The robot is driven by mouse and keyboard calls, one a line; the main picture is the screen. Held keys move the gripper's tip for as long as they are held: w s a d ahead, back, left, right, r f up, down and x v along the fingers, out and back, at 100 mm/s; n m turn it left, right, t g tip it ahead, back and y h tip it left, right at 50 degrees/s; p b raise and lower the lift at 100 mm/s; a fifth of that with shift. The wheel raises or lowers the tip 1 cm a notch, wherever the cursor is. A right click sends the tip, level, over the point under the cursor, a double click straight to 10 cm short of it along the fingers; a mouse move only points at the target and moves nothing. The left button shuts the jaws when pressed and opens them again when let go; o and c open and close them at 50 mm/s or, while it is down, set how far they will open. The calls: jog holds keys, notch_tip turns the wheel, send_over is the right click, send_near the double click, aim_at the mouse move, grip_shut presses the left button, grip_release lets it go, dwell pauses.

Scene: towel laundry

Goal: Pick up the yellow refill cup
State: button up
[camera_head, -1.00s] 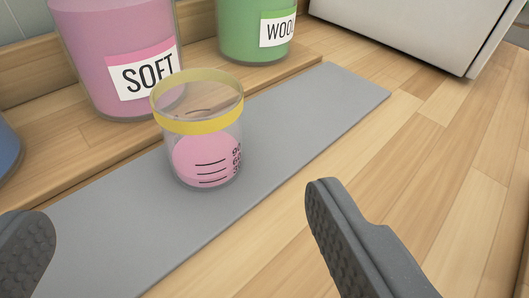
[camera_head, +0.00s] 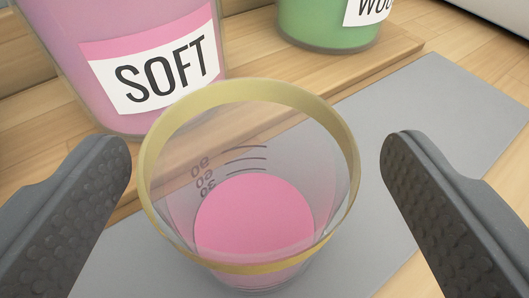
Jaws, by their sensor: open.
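The yellow refill cup (camera_head: 150,170) is a clear cup with a yellow rim band and dark measuring marks. It stands upright on the grey mat (camera_head: 440,120) and holds pink liquid (camera_head: 255,222) in its lower part. My gripper (camera_head: 257,155) is open, with one dark ridged finger on each side of the cup. A gap shows between each finger and the cup in this view. The base of the cup is partly hidden by its rim and contents.
Just behind the cup, on a wooden step, stands a large pink container labelled SOFT (camera_head: 150,70). A green container (camera_head: 325,25) with a partly cut-off label stands further back to the right. The mat is clear to the right of the cup.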

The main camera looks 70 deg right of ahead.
jog(key=shift+x, duration=1)
jog(key=shift+c, duration=0.3)
jog(key=c, duration=1)
